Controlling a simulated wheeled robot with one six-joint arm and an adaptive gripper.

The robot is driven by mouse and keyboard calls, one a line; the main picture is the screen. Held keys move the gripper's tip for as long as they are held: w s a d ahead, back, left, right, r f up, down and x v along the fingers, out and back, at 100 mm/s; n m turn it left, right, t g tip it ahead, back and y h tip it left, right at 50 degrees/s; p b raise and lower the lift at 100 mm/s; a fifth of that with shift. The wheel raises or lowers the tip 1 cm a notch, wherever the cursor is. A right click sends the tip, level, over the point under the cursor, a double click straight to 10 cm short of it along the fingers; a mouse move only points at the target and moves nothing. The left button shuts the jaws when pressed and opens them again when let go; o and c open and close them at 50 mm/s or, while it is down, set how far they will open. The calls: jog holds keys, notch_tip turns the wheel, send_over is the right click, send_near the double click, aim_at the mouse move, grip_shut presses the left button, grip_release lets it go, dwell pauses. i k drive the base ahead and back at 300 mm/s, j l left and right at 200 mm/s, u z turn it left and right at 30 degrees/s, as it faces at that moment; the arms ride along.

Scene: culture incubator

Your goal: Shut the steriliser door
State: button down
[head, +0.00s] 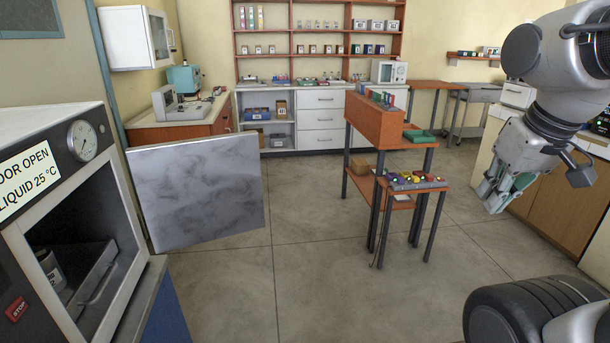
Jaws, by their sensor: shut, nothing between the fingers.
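The steriliser (62,135) is a white and grey box at the left edge, with a round dial and a label reading "OOR OPEN" and "LIQUID 25 °C". Its front opening shows a dark chamber with a metal tray (92,285) and a container inside. The steriliser door (198,190), a grey mottled panel, stands wide open, swung out beyond the far side of the opening. No handle shows on the face I see. My gripper (492,200) hangs at the right, pointing down, shut and empty, far from the door.
Clear floor (300,265) lies between the steriliser and the bench. A wooden cabinet (570,205) is at the right, near my arm.

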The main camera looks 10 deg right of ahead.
aim_at(193, 192)
jog(key=i+l+z, duration=0.45)
jog(key=i+z, duration=0.25)
jog(key=i+l+z, duration=0.1)
jog(key=i+z, duration=0.2)
jog(key=i+j+u, duration=0.2)
jog(key=i+u, duration=0.65)
jog(key=i+l+u, duration=0.15)
jog(key=i+u, duration=0.25)
jog(key=i, duration=0.2)
jog(key=i+l+u, duration=0.25)
jog(key=i+u, duration=0.2)
jog(key=i+j+u, duration=0.1)
jog(key=i+u, duration=0.15)
jog(key=i, duration=0.45)
jog(key=i+u, duration=0.2)
jog(key=i, duration=0.5)
jog(key=i+l+u, duration=0.25)
jog(key=i, duration=0.45)
jog(key=u, duration=0.45)
jog(key=i+u, duration=0.1)
jog(key=u, duration=0.75)
jog(key=i+l+u, duration=0.1)
jog(key=u, duration=2.3)
jog(key=k+l+u, duration=0.2)
jog(key=k, duration=0.3)
jog(key=k+u, duration=0.2)
jog(key=k, duration=0.35)
